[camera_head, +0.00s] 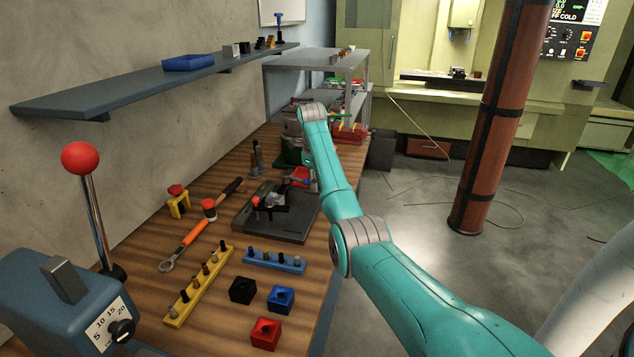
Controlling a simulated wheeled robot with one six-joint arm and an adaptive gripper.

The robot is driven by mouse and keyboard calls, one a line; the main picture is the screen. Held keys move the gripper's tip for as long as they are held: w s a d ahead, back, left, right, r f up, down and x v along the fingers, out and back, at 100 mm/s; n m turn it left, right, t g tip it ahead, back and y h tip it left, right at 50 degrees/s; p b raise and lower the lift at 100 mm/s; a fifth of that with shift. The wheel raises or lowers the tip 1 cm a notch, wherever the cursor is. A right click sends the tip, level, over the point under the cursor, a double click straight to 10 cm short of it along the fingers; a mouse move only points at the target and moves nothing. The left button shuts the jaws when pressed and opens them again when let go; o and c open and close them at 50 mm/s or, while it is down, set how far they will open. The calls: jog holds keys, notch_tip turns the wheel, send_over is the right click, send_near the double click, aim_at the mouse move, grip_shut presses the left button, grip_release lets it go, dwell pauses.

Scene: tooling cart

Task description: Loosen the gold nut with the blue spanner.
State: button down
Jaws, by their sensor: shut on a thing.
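My teal arm reaches over the wooden bench, and its wrist is above the far side of a dark plate (290,234). My gripper (289,178) is small and dark below the wrist, partly hidden by my forearm. It is shut, and a small patch of blue beside it fits the blue spanner (305,184), most of which is hidden. A grey and black fixture (272,200) stands on the plate. The gold nut cannot be made out clearly there. Whether the spanner touches the nut cannot be told.
An orange-handled ring tool (190,234) lies left of the plate. In front are a yellow strip (199,289) and a blue strip (273,262) of pegs, with black, blue and red blocks (265,333). A red-knobbed lever (80,158) stands front left. A shelf (150,90) overhangs the left.

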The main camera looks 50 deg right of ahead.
jog(key=shift+f, duration=0.9)
dwell(1.0)
jog(key=shift+d, duration=0.2)
jog(key=shift+d+n, duration=0.6)
jog(key=shift+n, duration=0.1)
jog(key=shift+r, duration=0.15)
jog(key=shift+r, duration=2.35)
